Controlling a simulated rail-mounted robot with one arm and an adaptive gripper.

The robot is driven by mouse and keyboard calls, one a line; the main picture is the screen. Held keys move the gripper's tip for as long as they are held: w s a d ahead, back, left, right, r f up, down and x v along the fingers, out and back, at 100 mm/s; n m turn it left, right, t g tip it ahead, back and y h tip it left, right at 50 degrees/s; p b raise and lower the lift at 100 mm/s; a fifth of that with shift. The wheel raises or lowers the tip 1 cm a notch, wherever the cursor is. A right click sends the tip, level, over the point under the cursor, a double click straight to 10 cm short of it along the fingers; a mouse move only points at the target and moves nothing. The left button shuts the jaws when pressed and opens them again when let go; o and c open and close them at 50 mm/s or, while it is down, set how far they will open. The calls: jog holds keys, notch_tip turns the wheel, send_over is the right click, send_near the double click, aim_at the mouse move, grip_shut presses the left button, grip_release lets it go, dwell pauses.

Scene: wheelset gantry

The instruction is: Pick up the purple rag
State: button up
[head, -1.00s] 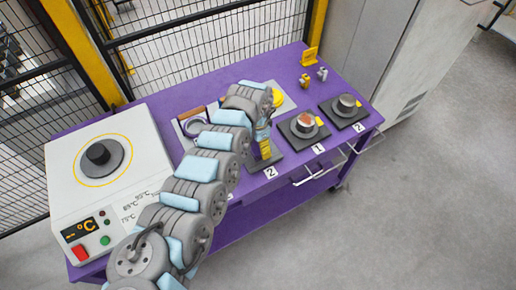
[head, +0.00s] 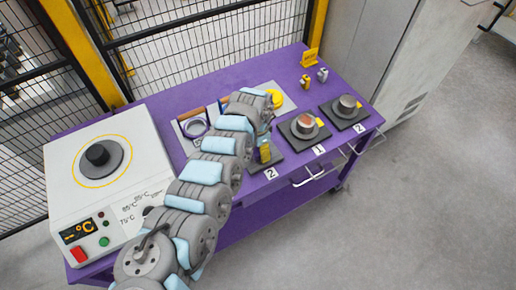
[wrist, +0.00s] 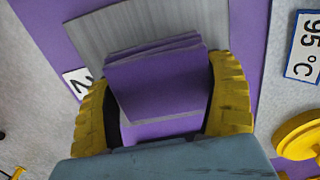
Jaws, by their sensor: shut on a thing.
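The purple rag (wrist: 160,82) shows in the wrist view as a folded, layered purple block between two yellow ribbed fingers. My gripper (wrist: 160,95) is shut on it, with one finger against each side. In the head view my gripper (head: 264,152) is low over the plate by the front label 2 on the purple table. My own arm hides part of that spot, and I cannot make out the rag there. A grey plate (wrist: 125,28) lies behind the rag in the wrist view. I cannot tell whether the rag touches it.
Two dark plates with metal pots (head: 304,126) (head: 347,105) stand to the right of my gripper. A white heater (head: 110,205) fills the table's left end. Mesh fencing borders the back.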

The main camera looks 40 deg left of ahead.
aim_at(256, 154)
jog(key=shift+r, duration=0.1)
notch_tip(256, 154, up, 3)
jog(key=shift+p, duration=0.4)
jog(key=shift+s+d+r+p, duration=0.2)
jog(key=shift+s+d+r, duration=0.1)
jog(key=shift+s+r, duration=0.3)
jog(key=shift+s+d+r+p, duration=0.25)
jog(key=shift+s+d+r, duration=0.1)
jog(key=shift+r, duration=0.4)
jog(key=shift+s+d+r+p, duration=0.25)
jog(key=shift+s+r, duration=0.25)
jog(key=shift+r, duration=0.2)
jog(key=p, duration=0.1)
jog(key=r+p, duration=0.1)
jog(key=p, duration=0.2)
jog(key=shift+s+d+r, duration=0.25)
jog(key=shift+r, duration=0.1)
jog(key=shift+s+d+r+p, duration=0.2)
jog(key=shift+s+r+p, duration=0.2)
jog(key=shift+p, duration=0.85)
jog(key=s+d+r+p, duration=0.3)
jog(key=s+d+p, duration=0.2)
jog(key=p, duration=0.7)
jog(key=shift+s+p, duration=0.35)
jog(key=shift+s, duration=0.8)
